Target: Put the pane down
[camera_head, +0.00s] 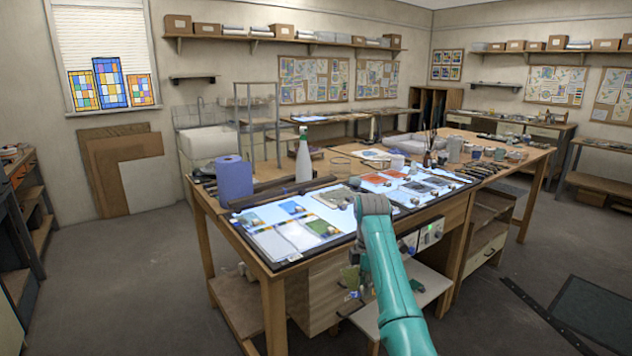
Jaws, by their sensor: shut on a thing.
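My teal arm reaches from the lower right over the lit light table (262,257) on the wooden workbench. My gripper (338,196) is small and partly hidden behind my grey wrist, over the middle of the light table. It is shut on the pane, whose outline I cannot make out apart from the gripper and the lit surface. Several coloured panes lie on the light table: a green one (322,226) and a blue one (292,207) at left, and red-orange ones (374,179) farther back.
A blue paper roll (234,179) and a white bottle (303,158) stand behind the light table's left part. Brushes, jars and a white cup (397,162) crowd the back right. A control box (431,233) is on the bench's front. Floor is clear at left.

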